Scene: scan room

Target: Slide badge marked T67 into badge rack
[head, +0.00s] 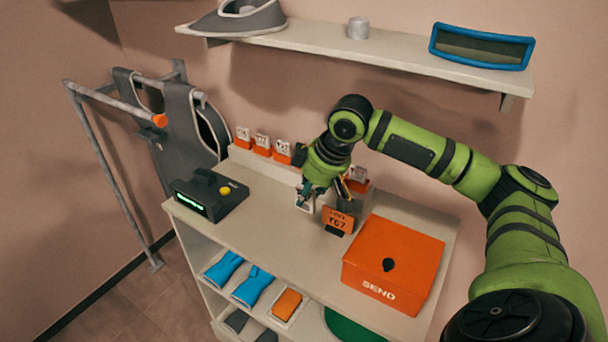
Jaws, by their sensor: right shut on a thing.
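My right gripper (306,193) points down over the middle of the counter. It is shut on a small whitish badge (307,204), mostly hidden by the fingers; its marking cannot be read. The badge rack (262,152) runs along the back of the counter, with orange slots and several white badges standing in it. One more badge (359,173) shows at its right end. My right arm hides the rack's middle. A small orange sign (338,219) reading T67 stands just right of the gripper. My left gripper is out of view.
An orange box marked SEND (394,262) stands at the counter's right. A dark device (208,194) with a green display and yellow button stands at the left. A dark holder (350,201) with pens is behind the sign. The front middle of the counter (275,232) is clear.

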